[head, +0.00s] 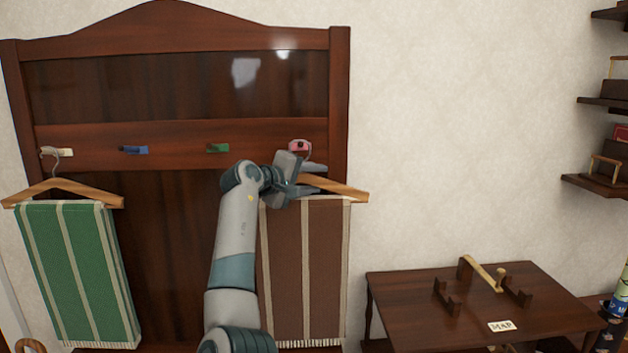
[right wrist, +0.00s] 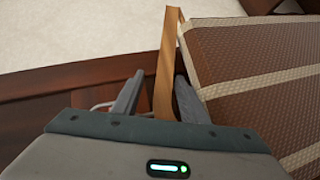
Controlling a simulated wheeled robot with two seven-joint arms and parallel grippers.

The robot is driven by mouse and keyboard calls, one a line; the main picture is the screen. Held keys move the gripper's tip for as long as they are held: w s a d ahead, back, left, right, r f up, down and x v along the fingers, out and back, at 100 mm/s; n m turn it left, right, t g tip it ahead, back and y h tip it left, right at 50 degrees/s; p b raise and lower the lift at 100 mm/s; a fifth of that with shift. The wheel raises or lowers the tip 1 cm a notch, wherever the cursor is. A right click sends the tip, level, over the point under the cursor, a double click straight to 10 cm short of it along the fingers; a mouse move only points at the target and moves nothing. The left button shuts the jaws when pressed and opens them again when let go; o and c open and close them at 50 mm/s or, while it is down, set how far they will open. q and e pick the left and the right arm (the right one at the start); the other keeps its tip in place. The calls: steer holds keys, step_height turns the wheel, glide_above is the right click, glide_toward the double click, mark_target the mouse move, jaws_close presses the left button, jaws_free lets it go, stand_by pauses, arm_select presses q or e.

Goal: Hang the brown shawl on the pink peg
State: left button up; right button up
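The brown shawl (head: 305,270), with cream stripes, is draped over a wooden hanger (head: 345,188) in front of the rack's right side. It also shows in the right wrist view (right wrist: 255,55). The hanger's thin wire hook rises to the pink peg (head: 299,146) and appears to be over it; the exact contact is too small to tell. My right gripper (head: 312,180) is at the hanger's top. In the right wrist view its fingers stand apart on either side of the hanger's wood (right wrist: 168,60), with a gap visible on the left. My left gripper is not in view.
A green shawl (head: 75,265) on a hanger hangs from the cream peg (head: 62,152) at left. The blue peg (head: 133,150) and green peg (head: 217,148) are bare. A small table (head: 420,320) with wooden holders stands at right, below shelves (head: 605,104).

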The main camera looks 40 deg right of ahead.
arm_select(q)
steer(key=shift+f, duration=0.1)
arm_select(e)
steer(key=shift+a+f, duration=0.1)
steer(key=shift+f, duration=0.05)
